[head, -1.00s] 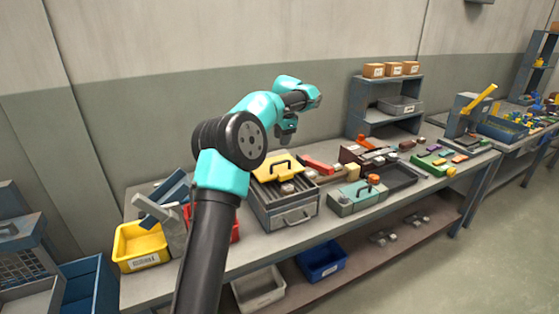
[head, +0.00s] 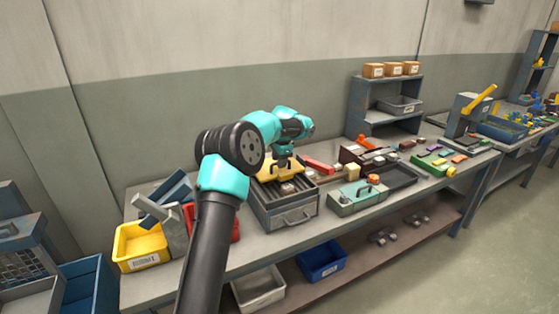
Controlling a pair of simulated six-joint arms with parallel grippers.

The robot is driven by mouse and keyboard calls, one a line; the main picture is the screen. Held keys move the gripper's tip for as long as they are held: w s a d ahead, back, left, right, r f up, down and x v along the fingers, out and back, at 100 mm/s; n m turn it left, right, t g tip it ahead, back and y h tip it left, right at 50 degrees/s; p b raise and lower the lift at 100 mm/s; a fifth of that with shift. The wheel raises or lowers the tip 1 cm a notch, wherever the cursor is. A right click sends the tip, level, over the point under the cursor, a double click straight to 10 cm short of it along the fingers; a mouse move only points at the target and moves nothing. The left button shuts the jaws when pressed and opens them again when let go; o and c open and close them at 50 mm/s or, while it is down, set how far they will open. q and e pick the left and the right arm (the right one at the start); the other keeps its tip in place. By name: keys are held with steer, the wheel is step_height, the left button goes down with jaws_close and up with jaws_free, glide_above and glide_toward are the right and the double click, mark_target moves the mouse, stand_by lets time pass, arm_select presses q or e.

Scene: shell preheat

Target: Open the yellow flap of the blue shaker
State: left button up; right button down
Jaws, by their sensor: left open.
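My right gripper is not in view.
A green-topped box (head: 357,198) stands to the right. A red bin (head: 225,232) and a yellow bin (head: 140,246) stand to the left. A machine with a raised yellow lever (head: 480,98) is at the far right. A shelf (head: 354,112) stands behind.

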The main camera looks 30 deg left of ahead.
arm_select(q)
steer(key=shift+c, duration=0.5)
jaws_close()
steer(key=shift+r, duration=0.15)
